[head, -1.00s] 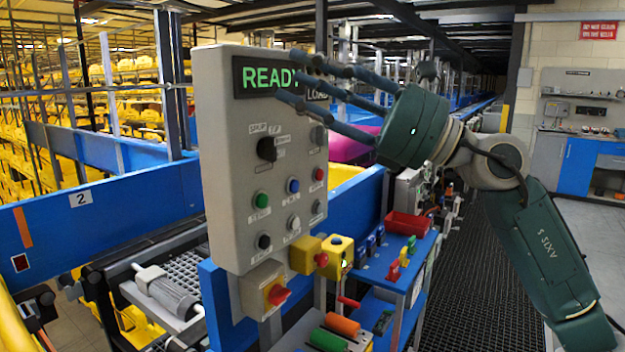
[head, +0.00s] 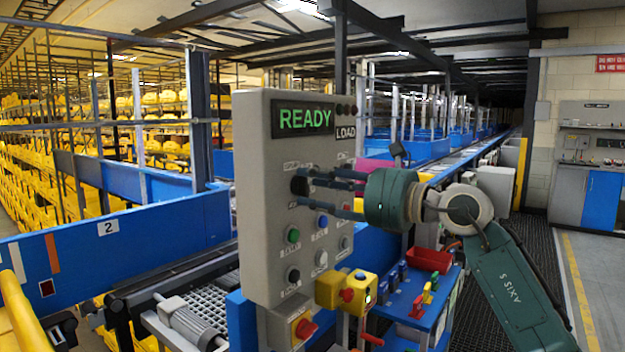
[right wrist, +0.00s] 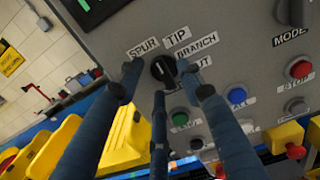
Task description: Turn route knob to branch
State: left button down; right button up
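The route knob (head: 299,185) is a black rotary knob on a grey control panel (head: 262,225). In the right wrist view the knob (right wrist: 163,69) sits below labels reading SPUR, TIP and BRANCH (right wrist: 197,47); which label it points at is hard to tell. My right gripper (head: 312,188) reaches in from the right, its long fingers at the panel by the knob. In the right wrist view my right gripper's fingers (right wrist: 165,85) stand spread left, right and below the knob, with gaps around it. They are open and hold nothing. My left gripper is out of view.
A green READY display (head: 304,119) tops the panel. Green (head: 293,235) and blue (head: 322,221) buttons sit below the knob. A yellow box with a red button (head: 347,294) and a blue shelf with a red bin (head: 429,259) stand at lower right.

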jog(key=shift+w+a, duration=0.25)
jog(key=shift+a, duration=0.1)
jog(key=shift+c, duration=0.3)
grip_shut()
